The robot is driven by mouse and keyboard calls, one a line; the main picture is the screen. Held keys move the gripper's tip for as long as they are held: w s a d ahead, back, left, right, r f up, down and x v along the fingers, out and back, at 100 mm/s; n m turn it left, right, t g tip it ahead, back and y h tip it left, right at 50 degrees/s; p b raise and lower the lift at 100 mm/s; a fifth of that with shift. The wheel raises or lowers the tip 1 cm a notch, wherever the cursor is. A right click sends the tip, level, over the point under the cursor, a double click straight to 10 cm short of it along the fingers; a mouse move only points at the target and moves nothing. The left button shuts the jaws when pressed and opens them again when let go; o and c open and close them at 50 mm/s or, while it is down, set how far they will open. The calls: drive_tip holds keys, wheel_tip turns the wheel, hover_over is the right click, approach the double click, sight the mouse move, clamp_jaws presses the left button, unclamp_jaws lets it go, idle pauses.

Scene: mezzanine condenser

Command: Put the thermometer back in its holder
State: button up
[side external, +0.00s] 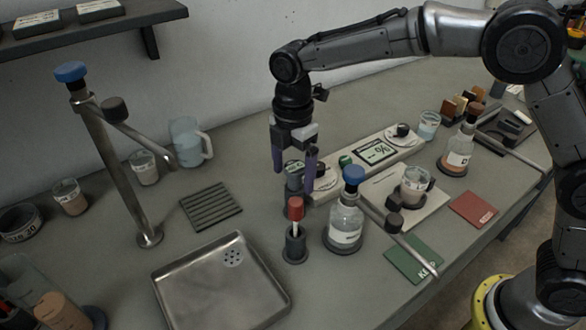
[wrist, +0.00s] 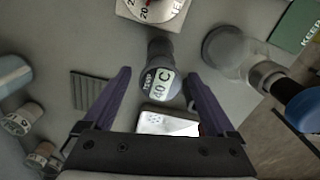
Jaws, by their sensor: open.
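My gripper (side external: 293,172) has its two purple fingers spread and points down, with nothing held between them. A dark upright cylinder (side external: 293,185) with a round head stands below and between the fingers. In the wrist view its head (wrist: 160,84), marked "TEMP" and "40 C", shows between the open fingers; it looks like the thermometer. Its lower end is partly hidden, so I cannot tell what it stands in. A dark cup-like holder (side external: 295,248) stands just in front, with a red-capped, white-stemmed item (side external: 295,210) upright in it.
A blue-capped bottle (side external: 345,222) stands close on the right, with a metal rod beyond it. A scale with a display (side external: 377,152) lies behind. A metal tray (side external: 215,285) is at front left, a ribbed mat (side external: 210,205) at left. A tall stand (side external: 120,175) rises farther left.

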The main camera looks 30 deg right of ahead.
drive_tip(key=shift+r, duration=0.1)
wheel_tip(320, 180, up, 13)
drive_tip(key=s+d+r+m+t, duration=0.1)
drive_tip(key=s+d+r, duration=0.2)
drive_tip(key=d+r, duration=0.45)
drive_tip(key=s+d+r+m+t, duration=0.25)
drive_tip(key=s+d+m, duration=0.25)
drive_tip(key=s+d, duration=0.45)
drive_tip(key=s+d+f+m+t, duration=0.2)
drive_tip(key=s+d+f+m, duration=0.1)
drive_tip(key=s+f+m, duration=1.1)
drive_tip(key=shift+s+f, duration=0.3)
drive_tip(key=shift+s, duration=0.2)
